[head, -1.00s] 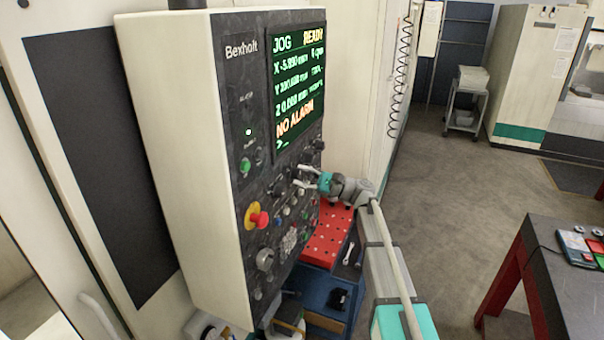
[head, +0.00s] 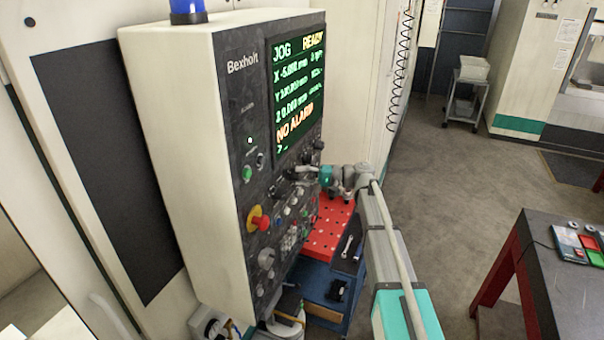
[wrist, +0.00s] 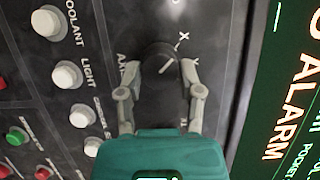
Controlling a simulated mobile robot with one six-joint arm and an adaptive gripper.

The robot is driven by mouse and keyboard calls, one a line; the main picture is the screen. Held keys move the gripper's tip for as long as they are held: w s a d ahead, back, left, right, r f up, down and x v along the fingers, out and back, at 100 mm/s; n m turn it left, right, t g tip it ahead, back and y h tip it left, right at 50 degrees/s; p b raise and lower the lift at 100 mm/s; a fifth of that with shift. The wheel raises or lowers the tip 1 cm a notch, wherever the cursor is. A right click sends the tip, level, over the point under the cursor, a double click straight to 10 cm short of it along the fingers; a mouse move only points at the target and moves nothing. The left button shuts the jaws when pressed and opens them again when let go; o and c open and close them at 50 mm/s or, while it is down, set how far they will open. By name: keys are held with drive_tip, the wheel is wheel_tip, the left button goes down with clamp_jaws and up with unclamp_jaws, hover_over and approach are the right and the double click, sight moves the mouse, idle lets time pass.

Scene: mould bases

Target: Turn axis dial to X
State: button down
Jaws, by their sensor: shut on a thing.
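The axis dial (wrist: 157,72) is a dark round knob with a white pointer line, seen in the wrist view on the control panel (head: 237,110). The letters X and Y are printed beyond its upper right side. The line slants up and right, roughly between the two letters; I cannot tell exactly which mark it meets. My gripper (wrist: 160,88) has one finger on each side of the dial and is shut on it. In the head view my gripper (head: 303,172) reaches the panel from the right, and the dial there is too small to make out.
White COOLANT (wrist: 47,22) and LIGHT (wrist: 66,75) buttons sit left of the dial. The screen (head: 299,90) reads JOG, READY and NO ALARM. A red and yellow emergency stop (head: 258,218) is lower on the panel. A red perforated plate (head: 328,226) lies below my gripper.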

drive_tip(key=shift+w, duration=0.1)
idle(0.3)
drive_tip(key=shift+c, duration=1.2)
unclamp_jaws()
drive_tip(key=shift+a, duration=0.1)
drive_tip(key=d, duration=1.2)
drive_tip(key=shift+w, duration=0.2)
